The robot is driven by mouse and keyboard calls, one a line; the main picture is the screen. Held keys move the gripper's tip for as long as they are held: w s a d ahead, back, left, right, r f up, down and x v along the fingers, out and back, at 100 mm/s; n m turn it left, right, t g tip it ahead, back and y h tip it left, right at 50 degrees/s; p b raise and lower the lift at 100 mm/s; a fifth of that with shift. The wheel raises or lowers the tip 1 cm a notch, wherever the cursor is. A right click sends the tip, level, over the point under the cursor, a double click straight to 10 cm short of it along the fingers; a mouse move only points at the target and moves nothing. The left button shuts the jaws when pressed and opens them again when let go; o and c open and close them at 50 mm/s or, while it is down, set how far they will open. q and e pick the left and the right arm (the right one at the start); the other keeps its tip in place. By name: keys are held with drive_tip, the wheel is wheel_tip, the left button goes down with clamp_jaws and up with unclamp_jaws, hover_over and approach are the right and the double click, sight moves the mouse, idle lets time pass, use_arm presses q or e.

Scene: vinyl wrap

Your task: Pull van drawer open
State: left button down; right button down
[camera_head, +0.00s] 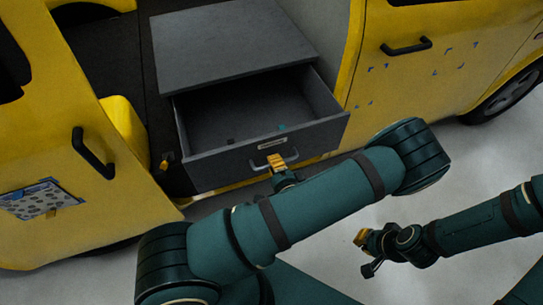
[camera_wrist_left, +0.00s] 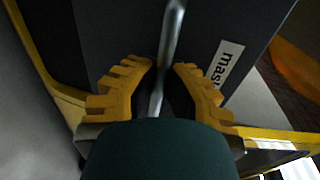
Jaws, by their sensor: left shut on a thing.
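The grey van drawer (camera_head: 262,150) is open, pulled out from under a grey cabinet top inside the yellow van. Its inside shows, with one or two small dark or teal bits on the floor of it. My left gripper (camera_head: 276,161) is at the drawer front, its yellow fingers at the metal bar handle (camera_head: 289,158). In the left wrist view the handle (camera_wrist_left: 170,50) runs between the two yellow fingers (camera_wrist_left: 160,85), which are shut on it. My right gripper (camera_head: 366,246) hangs above the floor at the lower right, away from the drawer; its finger opening is unclear.
The yellow van door (camera_head: 75,150) stands at the left with a black handle (camera_head: 93,153) and a patterned sheet (camera_head: 42,199). The van's right side panel (camera_head: 430,70) carries small blue marks. Pale floor (camera_head: 470,160) is clear in front of the van.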

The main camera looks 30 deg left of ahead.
idle(0.3)
use_arm(q)
drive_tip(key=c, duration=1)
unclamp_jaws()
drive_tip(key=shift+d, duration=0.1)
drive_tip(key=v, duration=1.2)
drive_tip(key=d+f+n+g+h, duration=0.1)
drive_tip(key=f+n+g+h, duration=0.1)
drive_tip(key=h, duration=0.3)
drive_tip(key=d+f+n+g+h, duration=0.1)
drive_tip(key=f+n+g+h, duration=0.1)
drive_tip(key=n+g+h, duration=0.1)
drive_tip(key=d+f+n+g+h, duration=0.1)
drive_tip(key=f+n+g+h, duration=0.1)
drive_tip(key=h, duration=0.5)
drive_tip(key=shift+s+d+n+g+h, duration=0.2)
drive_tip(key=shift+n+g, duration=0.2)
drive_tip(key=shift+n, duration=0.25)
drive_tip(key=shift+s+d+n+g+h, duration=0.15)
drive_tip(key=shift+n+g, duration=0.25)
drive_tip(key=shift+n, duration=0.25)
